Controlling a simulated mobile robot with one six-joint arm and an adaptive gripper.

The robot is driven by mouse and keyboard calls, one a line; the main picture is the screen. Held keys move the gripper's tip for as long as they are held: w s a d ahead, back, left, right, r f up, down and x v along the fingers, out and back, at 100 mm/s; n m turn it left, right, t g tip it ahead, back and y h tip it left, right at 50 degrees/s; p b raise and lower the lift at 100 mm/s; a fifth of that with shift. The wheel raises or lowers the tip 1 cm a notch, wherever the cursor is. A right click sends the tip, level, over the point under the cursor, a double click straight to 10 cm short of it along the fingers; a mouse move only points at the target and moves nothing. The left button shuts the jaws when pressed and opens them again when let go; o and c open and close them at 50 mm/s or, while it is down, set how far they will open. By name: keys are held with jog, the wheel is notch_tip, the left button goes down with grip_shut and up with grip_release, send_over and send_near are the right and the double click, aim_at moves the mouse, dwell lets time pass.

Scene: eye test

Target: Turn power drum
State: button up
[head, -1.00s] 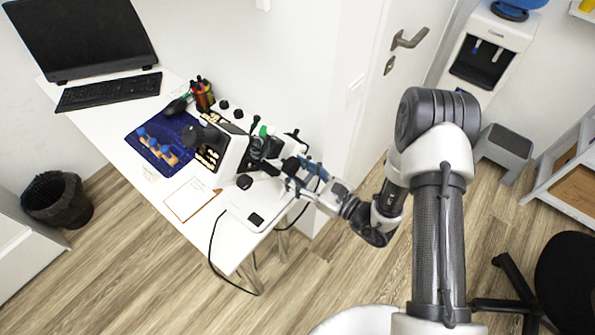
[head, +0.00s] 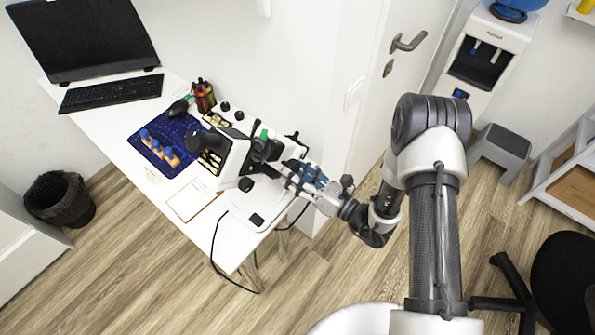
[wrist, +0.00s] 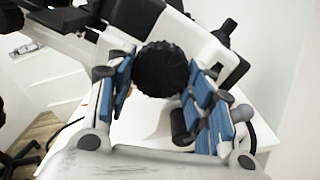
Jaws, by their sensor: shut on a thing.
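The white and black eye-test instrument (head: 232,158) stands on the white desk near its right end. Its power drum, a round black ribbed knob (wrist: 162,69), shows in the middle of the wrist view. My gripper (head: 294,172) reaches the instrument from the right. In the wrist view the two blue-padded fingers of my gripper (wrist: 160,84) are on either side of the drum, and it is shut on it. In the head view the drum is hard to tell apart from the other black parts. Any mark or scale on it is not readable.
The desk (head: 110,125) also holds a keyboard (head: 110,92), a monitor (head: 85,38), a blue mat (head: 165,140), a pen holder (head: 204,97) and a clipboard (head: 193,200). A black cable (head: 214,245) hangs off the front edge. The wall and door (head: 385,90) are close behind.

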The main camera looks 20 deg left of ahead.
jog(key=o, duration=1.1)
jog(key=v, duration=1.2)
jog(key=shift+r, duration=0.1)
